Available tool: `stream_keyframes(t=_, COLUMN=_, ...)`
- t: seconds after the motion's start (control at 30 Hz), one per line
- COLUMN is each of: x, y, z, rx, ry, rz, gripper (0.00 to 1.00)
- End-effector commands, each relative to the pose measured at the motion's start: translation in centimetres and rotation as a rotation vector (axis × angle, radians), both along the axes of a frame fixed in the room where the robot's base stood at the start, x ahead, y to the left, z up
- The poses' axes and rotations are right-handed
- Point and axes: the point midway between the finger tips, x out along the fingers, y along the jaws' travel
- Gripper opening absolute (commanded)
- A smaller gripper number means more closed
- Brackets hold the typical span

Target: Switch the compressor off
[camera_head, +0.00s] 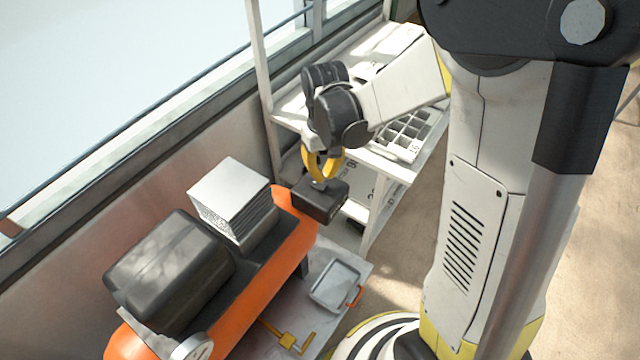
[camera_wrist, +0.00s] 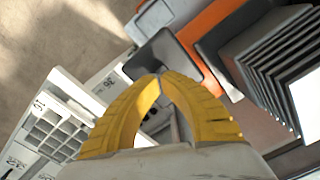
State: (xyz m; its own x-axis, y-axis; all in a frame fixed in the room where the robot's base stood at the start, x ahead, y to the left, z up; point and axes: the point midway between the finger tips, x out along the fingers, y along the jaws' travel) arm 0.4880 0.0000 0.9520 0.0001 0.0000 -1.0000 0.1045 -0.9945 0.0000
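The compressor has an orange tank (camera_head: 243,296) with a black motor cover (camera_head: 172,268) and a finned silver block (camera_head: 232,200) on top. A black box (camera_head: 322,205) sits at the tank's far right end, with a small grey knob (camera_head: 319,184) on top. My gripper (camera_head: 322,176) has yellow fingers pointing down at this knob. In the wrist view, the fingertips of my gripper (camera_wrist: 161,74) come together over the black box (camera_wrist: 165,58). The fingers hide the knob there, so I cannot tell whether it is between the tips or just below them.
A white shelf (camera_head: 372,232) with seed trays (camera_head: 408,136) stands behind and right of the compressor. A wall with a window ledge (camera_head: 120,137) runs along the left.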

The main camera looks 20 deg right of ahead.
Motion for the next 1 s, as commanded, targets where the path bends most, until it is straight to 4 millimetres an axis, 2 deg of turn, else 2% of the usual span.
stream_keyframes(t=1.0, x=0.0, y=0.0, z=-1.1, rx=0.000, ry=0.000, rz=0.000, gripper=0.00)
